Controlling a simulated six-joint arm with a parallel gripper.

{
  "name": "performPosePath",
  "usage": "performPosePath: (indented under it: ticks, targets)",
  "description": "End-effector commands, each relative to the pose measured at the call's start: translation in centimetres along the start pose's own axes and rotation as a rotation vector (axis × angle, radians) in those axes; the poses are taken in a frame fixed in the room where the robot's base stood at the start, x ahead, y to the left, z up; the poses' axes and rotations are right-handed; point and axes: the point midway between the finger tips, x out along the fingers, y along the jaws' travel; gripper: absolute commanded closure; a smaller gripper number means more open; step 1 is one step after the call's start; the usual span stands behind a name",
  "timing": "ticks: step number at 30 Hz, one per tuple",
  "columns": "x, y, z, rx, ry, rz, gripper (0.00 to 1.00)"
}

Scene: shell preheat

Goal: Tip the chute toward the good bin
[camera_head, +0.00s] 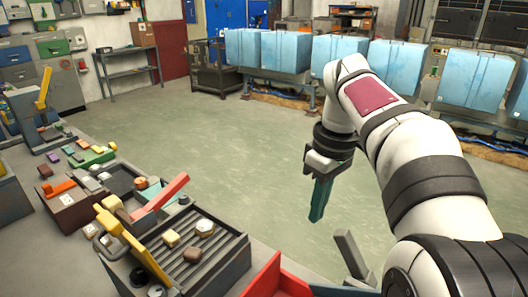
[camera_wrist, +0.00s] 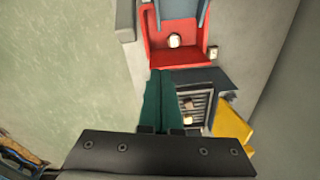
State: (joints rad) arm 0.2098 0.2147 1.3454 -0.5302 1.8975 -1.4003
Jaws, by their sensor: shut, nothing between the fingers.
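My gripper (camera_head: 318,212) hangs over the floor, right of the bench, its teal fingers pointing down. In the wrist view its fingers (camera_wrist: 166,88) lie together, with nothing between them. A ribbed grey tray (camera_head: 222,268) on the bench holds several pale lumps; it also shows in the wrist view (camera_wrist: 207,103), just right of the fingertips. A red open-topped piece (camera_wrist: 158,52) with a white block in it lies ahead of the fingertips, a blue piece (camera_wrist: 185,10) at its far end. I cannot tell which part is the chute or the good bin.
A yellow lever (camera_head: 133,243) and a red lever (camera_head: 160,198) stand by the ribbed tray. A grey upright piece (camera_head: 352,255) rises near my arm. Small boxes and blocks crowd the bench at left. The green floor (camera_head: 240,140) is clear; pale blue boxes (camera_head: 290,52) line the back.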

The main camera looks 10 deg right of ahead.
Motion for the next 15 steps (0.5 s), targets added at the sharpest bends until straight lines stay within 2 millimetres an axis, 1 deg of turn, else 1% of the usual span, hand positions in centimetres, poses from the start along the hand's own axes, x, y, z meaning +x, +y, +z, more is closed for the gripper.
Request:
performPosePath:
  ticks: [1, 3, 6, 9, 15]
  targets:
    - [-0.2, 1.6, -0.7, -0.057, 0.001, 0.007, 1.0]
    - [-0.5, 3.1, -1.3, -0.131, 0.003, 0.015, 1.0]
    - [-0.8, 4.2, -1.7, -0.189, 0.005, 0.022, 1.0]
    - [-0.8, 4.5, -1.8, -0.206, 0.005, 0.025, 1.0]
    - [-0.8, 4.4, -1.8, -0.206, 0.006, 0.025, 1.0]
